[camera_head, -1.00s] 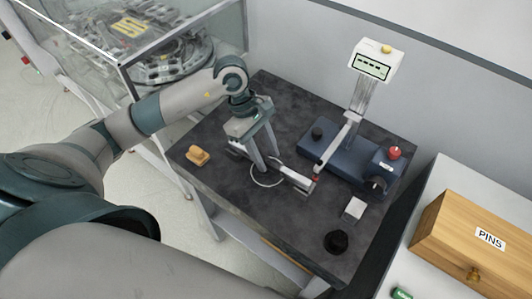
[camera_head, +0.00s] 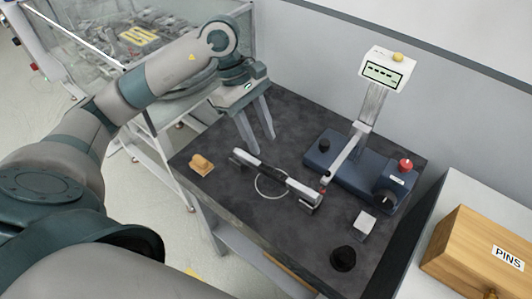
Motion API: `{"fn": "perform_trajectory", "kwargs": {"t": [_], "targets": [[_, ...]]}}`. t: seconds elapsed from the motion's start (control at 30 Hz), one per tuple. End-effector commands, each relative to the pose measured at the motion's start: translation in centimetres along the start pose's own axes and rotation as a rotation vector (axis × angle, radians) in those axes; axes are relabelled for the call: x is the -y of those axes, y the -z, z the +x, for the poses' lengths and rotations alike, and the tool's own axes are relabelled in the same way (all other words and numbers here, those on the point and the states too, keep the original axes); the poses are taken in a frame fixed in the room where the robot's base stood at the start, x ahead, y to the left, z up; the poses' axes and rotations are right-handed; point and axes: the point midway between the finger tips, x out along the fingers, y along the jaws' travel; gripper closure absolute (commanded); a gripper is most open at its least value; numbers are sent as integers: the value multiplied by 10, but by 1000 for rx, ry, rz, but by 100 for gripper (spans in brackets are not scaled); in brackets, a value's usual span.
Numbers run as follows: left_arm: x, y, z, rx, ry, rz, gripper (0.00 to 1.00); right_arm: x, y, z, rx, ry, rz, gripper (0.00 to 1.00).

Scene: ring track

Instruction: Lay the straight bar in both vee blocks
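The straight bar (camera_head: 275,173), dark in the middle with pale ends, lies slanted across the dark table top. A pale block-like piece shows at its left end (camera_head: 238,158) and another at its right end (camera_head: 311,199); these look like the vee blocks, but I cannot see clearly how the bar sits in them. My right gripper is not in view.
A blue gauge base (camera_head: 345,164) with a display (camera_head: 383,73) on a column stands at the right. A tan block (camera_head: 201,164), a black knob (camera_head: 343,258) and a pale plate (camera_head: 365,223) lie around. A wooden PINS box (camera_head: 478,250) stands at lower right. The table's front middle is clear.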

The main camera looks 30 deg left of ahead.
Motion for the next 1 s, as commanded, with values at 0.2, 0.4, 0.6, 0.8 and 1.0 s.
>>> {"fn": "perform_trajectory", "kwargs": {"t": [0.2,0.4,0.6,0.8,1.0], "targets": [[-1,1,-22,-1,-2,-1,64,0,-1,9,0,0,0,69],[0,0,-28,0,0,-1,64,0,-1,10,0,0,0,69],[0,0,-28,1,0,-1,64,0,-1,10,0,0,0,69],[0,0,-28,0,0,-1,64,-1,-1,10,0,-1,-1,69],[0,0,-28,1,0,-1,64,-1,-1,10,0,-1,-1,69]]}}
